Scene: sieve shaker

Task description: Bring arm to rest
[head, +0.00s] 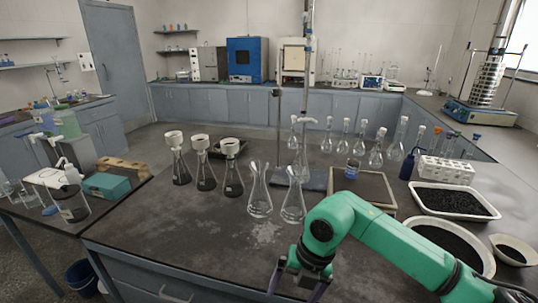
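My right arm comes in from the right as a green arm and bends down at the front of the dark table (170,225). Its gripper (295,290) hangs at the bottom edge of the view, with two dark fingers spread apart and nothing seen between them. The fingertips are at or near the picture edge. My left arm and gripper are not in view. The sieve shaker, a stack of metal sieves (488,80) on a blue base, stands on the right-hand counter, well away from the gripper.
Two empty conical flasks (260,195) stand just behind the gripper. Several flasks with white funnels (203,165) stand to their left. A tray of black grains (455,208) and a bowl (440,232) lie near my arm. The table's front left is clear.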

